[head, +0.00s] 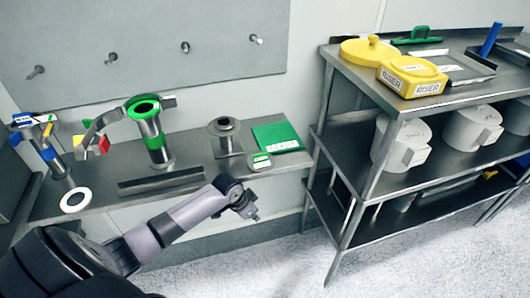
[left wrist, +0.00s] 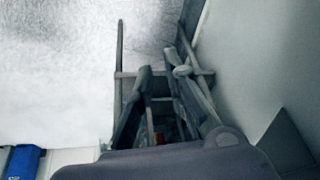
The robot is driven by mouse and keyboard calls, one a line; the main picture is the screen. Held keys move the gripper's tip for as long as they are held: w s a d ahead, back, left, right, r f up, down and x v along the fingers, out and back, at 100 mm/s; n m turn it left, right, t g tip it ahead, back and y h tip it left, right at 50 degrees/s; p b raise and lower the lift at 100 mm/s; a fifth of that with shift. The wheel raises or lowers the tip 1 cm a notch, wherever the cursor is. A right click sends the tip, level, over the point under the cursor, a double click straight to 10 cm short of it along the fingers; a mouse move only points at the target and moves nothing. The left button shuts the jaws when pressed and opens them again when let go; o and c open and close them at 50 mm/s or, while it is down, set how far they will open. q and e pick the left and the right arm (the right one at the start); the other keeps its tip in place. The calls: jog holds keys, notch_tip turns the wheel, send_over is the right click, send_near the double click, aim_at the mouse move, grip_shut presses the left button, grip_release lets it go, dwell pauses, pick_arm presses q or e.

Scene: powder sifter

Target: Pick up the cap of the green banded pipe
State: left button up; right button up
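The green banded pipe (head: 155,140) stands upright on the metal bench at the left in the head view, with a green ring around its open top. A small round green lid with a white label (head: 259,161) lies flat on the bench to its right; it may be the pipe's cap, but I cannot be sure. My left gripper (head: 250,211) hangs in front of the bench edge, below and apart from the round lid. In the left wrist view its two fingers (left wrist: 158,62) are spread with nothing held between them. My right gripper is not in view.
A green square plate (head: 278,136) and a grey flanged piece (head: 224,138) are near the lid. A blue banded pipe (head: 49,155) and white ring (head: 75,200) are at the left. A metal rack (head: 345,160) with yellow and white containers stands right of the bench.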

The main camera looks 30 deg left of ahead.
pick_arm(q)
notch_tip(320, 180, up, 23)
jog(key=w+m+p, duration=0.2)
jog(key=m, duration=0.2)
jog(key=a+r, duration=0.6)
jog(key=r, duration=0.4)
jog(key=p, duration=0.3)
send_over(259, 155)
jog(key=s+a, duration=0.1)
jog(key=s, duration=0.1)
jog(key=shift+h, duration=0.4)
notch_tip(259, 155, down, 10)
jog(key=shift+f, duration=0.1)
jog(key=p+x, duration=0.1)
jog(key=x, duration=0.3)
jog(key=shift+w+d+f+p, duration=0.15)
jog(key=shift+w+f+p, duration=0.1)
jog(key=shift+f+p, duration=0.05)
jog(key=shift+w+f, duration=0.15)
jog(key=shift+f, duration=0.15)
jog(key=shift+c, duration=0.3)
